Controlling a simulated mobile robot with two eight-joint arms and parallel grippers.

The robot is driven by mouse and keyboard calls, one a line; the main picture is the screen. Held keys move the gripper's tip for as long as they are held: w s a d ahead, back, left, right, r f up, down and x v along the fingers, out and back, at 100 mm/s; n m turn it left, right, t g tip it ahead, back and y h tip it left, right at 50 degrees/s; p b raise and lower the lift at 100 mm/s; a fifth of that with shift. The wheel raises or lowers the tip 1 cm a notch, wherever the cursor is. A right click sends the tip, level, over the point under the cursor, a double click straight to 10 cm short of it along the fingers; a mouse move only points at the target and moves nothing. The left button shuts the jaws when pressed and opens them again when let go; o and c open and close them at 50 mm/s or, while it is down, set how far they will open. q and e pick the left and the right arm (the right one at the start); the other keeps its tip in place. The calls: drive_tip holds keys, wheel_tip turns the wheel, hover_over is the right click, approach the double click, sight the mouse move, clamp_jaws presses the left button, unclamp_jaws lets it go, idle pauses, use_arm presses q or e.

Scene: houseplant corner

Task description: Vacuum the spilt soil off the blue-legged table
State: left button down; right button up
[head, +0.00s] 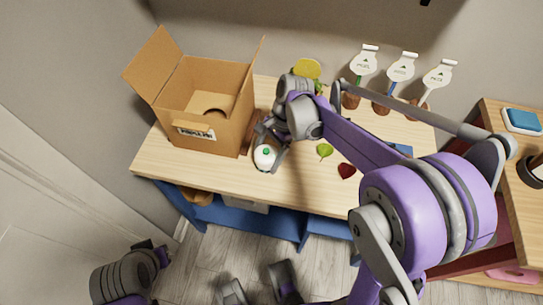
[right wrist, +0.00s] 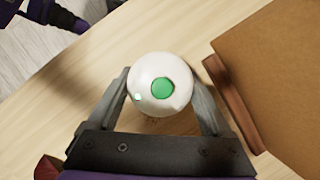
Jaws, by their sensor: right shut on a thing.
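The blue-legged table (head: 300,195) has a pale wood top. My right gripper (head: 270,152) is shut around a rounded white device with a green button, which looks like the hand vacuum (head: 264,158). It is low over the tabletop beside the cardboard box; contact with the top cannot be told. In the right wrist view the vacuum (right wrist: 150,98) sits between both fingers (right wrist: 165,105). A few faint dark specks, possibly soil (right wrist: 150,121), show just below it; other soil is not distinguishable. My left gripper (head: 155,255) is low at the lower left, off the table; its jaws are unclear.
An open cardboard box (head: 205,100) stands left of the vacuum, with a brown object (right wrist: 232,105) between them. A green leaf (head: 324,150) and a red leaf (head: 346,170) lie to the right. Several pots with white tags (head: 401,66) stand behind. The front middle is clear.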

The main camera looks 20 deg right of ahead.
sight(257, 149)
drive_tip(key=shift+w+a+r, duration=0.1)
drive_tip(key=shift+w+a, duration=0.55)
drive_tip(key=shift+a, duration=0.3)
drive_tip(key=shift+w+a+r, duration=0.1)
drive_tip(key=shift+w+a, duration=0.05)
drive_tip(key=shift+a, duration=0.1)
drive_tip(key=shift+w+d+r, duration=0.25)
drive_tip(key=shift+w, duration=0.5)
drive_tip(key=shift+d+f, duration=0.1)
drive_tip(key=shift+d, duration=0.1)
drive_tip(key=shift+s+d, duration=0.3)
drive_tip(key=shift+d, duration=0.25)
drive_tip(key=shift+s+d, duration=0.25)
drive_tip(key=shift+d, duration=0.2)
drive_tip(key=shift+s+d, duration=0.35)
drive_tip(key=shift+d, duration=0.1)
drive_tip(key=shift+s+d+f, duration=0.1)
drive_tip(key=shift+s+d, duration=0.65)
drive_tip(key=shift+d, duration=0.3)
drive_tip(key=shift+s+d+f, duration=0.1)
drive_tip(key=shift+s+d, duration=0.65)
drive_tip(key=shift+d, duration=0.3)
drive_tip(key=shift+s+d, duration=0.75)
drive_tip(key=shift+d, duration=0.3)
